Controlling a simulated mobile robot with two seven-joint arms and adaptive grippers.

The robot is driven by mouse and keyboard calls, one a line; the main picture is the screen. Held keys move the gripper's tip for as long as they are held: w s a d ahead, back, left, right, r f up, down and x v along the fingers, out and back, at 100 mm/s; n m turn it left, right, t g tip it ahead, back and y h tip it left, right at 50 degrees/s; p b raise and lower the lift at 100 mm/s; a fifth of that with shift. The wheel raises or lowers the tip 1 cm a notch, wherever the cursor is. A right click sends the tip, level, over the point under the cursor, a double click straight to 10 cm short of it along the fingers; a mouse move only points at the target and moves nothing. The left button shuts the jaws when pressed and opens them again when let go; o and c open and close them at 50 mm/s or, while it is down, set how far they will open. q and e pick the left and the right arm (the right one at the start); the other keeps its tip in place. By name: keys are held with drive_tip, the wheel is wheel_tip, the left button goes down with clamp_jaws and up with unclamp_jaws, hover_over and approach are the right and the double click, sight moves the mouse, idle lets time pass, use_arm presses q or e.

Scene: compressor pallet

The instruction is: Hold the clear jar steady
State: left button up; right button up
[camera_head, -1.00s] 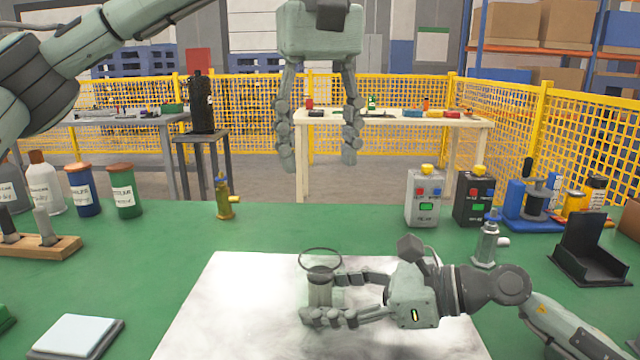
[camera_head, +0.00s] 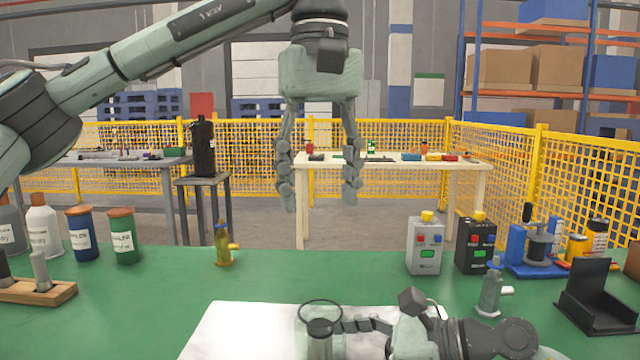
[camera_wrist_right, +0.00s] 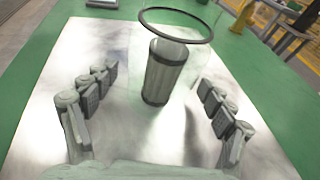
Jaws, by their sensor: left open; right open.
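The clear jar (camera_head: 319,344) stands upright on the pale sheet at the bottom of the head view, its lower part cut off. Its thin dark rim ring shows above a grey-green ribbed cylinder. In the right wrist view the jar (camera_wrist_right: 166,72) stands ahead; its clear walls are hard to make out. My right gripper (camera_wrist_right: 158,80) is open, its fingers to either side of the jar with gaps visible. In the head view only one finger of the right gripper (camera_head: 352,326) shows clearly. My left gripper (camera_head: 320,198) hangs open and empty, pointing down, high above the jar.
The pale sheet (camera_head: 235,330) lies on the green bench (camera_head: 160,305). Two boxes with buttons, grey (camera_head: 424,248) and black (camera_head: 476,246), stand at right. A brass valve (camera_head: 223,246) and several bottles stand at left. A grey valve (camera_head: 490,292) is near my right arm.

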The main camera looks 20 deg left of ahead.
drive_tip(key=v, duration=1.2)
drive_tip(key=shift+s, duration=0.1)
